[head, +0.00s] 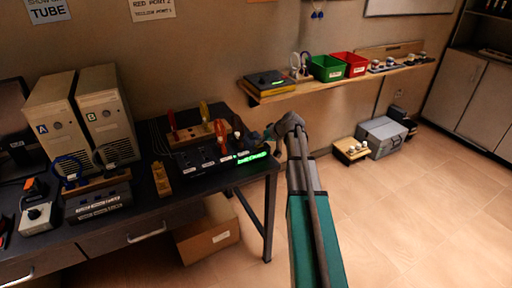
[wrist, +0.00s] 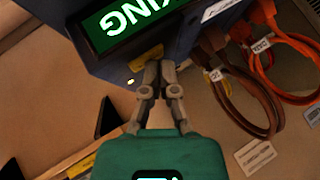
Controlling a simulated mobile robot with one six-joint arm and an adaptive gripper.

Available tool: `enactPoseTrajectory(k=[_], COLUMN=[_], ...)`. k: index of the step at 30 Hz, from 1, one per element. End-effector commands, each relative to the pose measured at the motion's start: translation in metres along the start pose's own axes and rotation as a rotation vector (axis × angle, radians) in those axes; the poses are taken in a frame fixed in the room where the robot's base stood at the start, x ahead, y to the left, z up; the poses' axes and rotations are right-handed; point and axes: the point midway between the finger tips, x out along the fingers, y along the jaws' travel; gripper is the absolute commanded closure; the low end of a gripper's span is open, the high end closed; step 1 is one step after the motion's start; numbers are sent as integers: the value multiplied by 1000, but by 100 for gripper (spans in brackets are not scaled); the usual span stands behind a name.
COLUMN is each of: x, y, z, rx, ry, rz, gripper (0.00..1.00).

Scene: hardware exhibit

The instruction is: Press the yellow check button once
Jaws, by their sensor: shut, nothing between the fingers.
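In the wrist view, a yellow piece (wrist: 147,55), which looks like the check button or its label, sits on the front of a dark blue box (wrist: 185,38). My gripper (wrist: 160,66) is shut and empty, its fingertips right beside this piece and partly over the box face. I cannot tell whether they touch it. A lit green display (wrist: 128,20) on the box shows letters ending in "KING", upside down in this view. In the head view the green display (head: 252,156) glows at the bench's right end; my gripper (head: 266,134) is small and dark there, and the button cannot be made out.
Orange and brown cable loops (wrist: 262,75) lie right of the box in the wrist view. On the bench (head: 110,222) stand two beige computer towers (head: 105,112) and a rack with red and yellow handles (head: 194,132). A wall shelf (head: 340,82) holds green and red bins.

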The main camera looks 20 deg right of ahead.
Motion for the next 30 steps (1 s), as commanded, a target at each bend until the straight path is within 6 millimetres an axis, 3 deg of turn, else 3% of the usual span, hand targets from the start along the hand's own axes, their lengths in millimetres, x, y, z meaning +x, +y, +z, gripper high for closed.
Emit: enactPoseTrajectory(k=[30], x=[-11], y=[-8], z=[-8], rx=[0], ry=[-1], rz=[0], gripper=[100])
